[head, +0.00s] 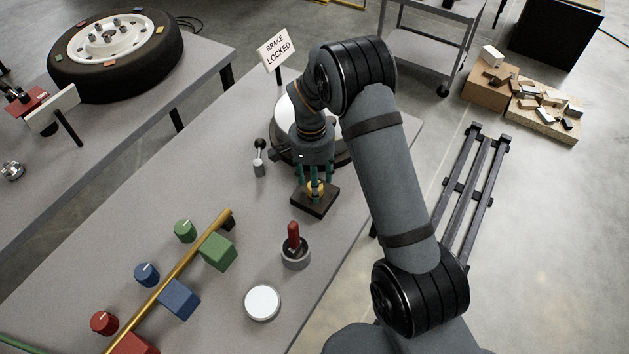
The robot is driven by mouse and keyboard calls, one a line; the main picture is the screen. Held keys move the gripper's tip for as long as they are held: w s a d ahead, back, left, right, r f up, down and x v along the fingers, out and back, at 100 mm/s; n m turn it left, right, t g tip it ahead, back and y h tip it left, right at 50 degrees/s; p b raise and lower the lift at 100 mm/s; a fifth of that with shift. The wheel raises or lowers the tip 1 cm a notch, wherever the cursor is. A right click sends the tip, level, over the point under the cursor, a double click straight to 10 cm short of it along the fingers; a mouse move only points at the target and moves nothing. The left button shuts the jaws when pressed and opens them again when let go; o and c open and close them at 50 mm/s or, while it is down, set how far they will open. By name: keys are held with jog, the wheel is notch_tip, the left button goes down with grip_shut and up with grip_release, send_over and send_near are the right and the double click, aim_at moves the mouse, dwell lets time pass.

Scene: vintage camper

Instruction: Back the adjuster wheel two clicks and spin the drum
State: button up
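A small yellow wheel (315,187), which looks like the adjuster wheel, stands on a dark square block (314,204) on the grey bench. My gripper (315,184) points down over it, with its teal fingers around the wheel. Whether the fingers press on it or stand apart from it is too small to tell. The drum (284,128), round with a dark rim and a pale top, sits behind my gripper; my arm hides much of it. A white sign (278,49) behind the drum reads "BRAKE LOCKED".
A small lever (259,158) stands left of the block. A red-handled stick (293,238) and a white disc (262,303) are in front. A brass bar (175,277) with coloured knobs and blocks lies front left. A tyred wheel (70,63) lies on the left bench.

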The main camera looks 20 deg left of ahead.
jog(key=shift+s+f, duration=0.1)
jog(key=shift+f, duration=0.15)
jog(key=shift+c, duration=0.4)
jog(key=c, duration=1)
jog(key=shift+c, duration=0.3)
jog(key=n+b, duration=0.1)
jog(key=n, duration=0.1)
jog(key=shift+f+n+b, duration=0.15)
jog(key=shift+n+b, duration=0.15)
jog(key=shift+n, duration=0.1)
jog(key=n+b, duration=0.1)
jog(key=n, duration=0.1)
jog(key=shift+s+n, duration=0.1)
jog(key=shift+n, duration=0.3)
jog(key=n+b, duration=0.1)
jog(key=n, duration=0.4)
jog(key=shift+d+n+t, duration=0.1)
jog(key=shift+n+t, duration=0.2)
jog(key=shift+n, duration=0.4)
jog(key=o, duration=1.1)
